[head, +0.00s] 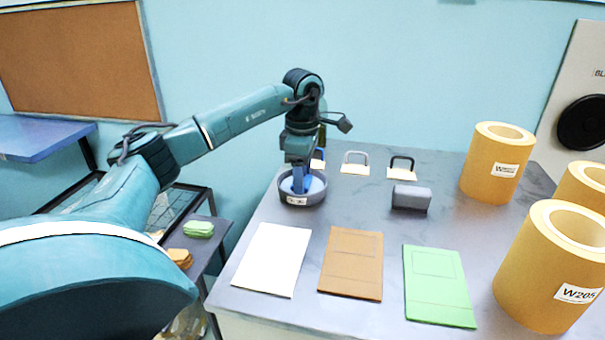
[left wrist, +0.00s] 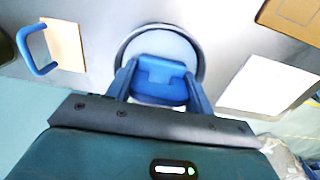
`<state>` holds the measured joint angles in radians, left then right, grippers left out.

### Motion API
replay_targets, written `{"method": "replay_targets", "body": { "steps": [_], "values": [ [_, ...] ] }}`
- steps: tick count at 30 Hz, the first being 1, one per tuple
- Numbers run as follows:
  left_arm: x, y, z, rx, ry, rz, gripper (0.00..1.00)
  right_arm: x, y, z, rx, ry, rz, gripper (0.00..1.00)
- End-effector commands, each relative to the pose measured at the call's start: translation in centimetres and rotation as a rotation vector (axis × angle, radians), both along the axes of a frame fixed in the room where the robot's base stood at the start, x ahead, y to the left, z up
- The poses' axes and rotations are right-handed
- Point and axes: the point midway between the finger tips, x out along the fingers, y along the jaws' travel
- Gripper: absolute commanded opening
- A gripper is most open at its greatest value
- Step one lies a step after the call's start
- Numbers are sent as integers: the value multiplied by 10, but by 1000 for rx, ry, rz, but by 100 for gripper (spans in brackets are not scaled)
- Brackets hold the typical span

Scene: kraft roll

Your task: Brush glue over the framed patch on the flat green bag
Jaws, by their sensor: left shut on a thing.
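The flat green bag (head: 437,300) lies at the front of the grey table, with a faintly outlined patch (head: 432,262) in its upper part. My left gripper (head: 301,180) is over the round dark pot (head: 302,202), which holds pale glue. In the left wrist view the left gripper (left wrist: 160,88) is shut on a blue block-like piece (left wrist: 162,72), seemingly the brush, between its blue fingers. The piece is over or in the pot (left wrist: 193,42); its lower end is hidden, so I cannot tell whether it touches the glue. My right gripper is not in view.
A white bag (head: 272,260) and a brown bag (head: 351,264) lie left of the green one. A dark grey block (head: 411,198) stands behind them. Handled pieces (head: 355,163) line the back. Large kraft rolls (head: 548,270) stand at the right.

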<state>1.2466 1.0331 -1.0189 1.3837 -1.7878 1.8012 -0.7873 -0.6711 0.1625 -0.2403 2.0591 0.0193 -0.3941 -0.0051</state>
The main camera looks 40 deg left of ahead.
Motion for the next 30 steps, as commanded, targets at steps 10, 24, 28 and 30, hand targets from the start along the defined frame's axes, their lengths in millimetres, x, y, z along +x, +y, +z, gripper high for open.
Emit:
{"method": "replay_targets", "body": {
  "steps": [10,24,28,30],
  "values": [
    [0,0,0,0,0,0,34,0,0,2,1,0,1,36],
    [0,0,-2,0,1,0,34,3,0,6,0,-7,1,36],
    [0,0,-2,0,1,0,34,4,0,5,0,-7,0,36],
    [0,0,-2,0,1,0,34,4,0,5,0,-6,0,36]
  ]
}}
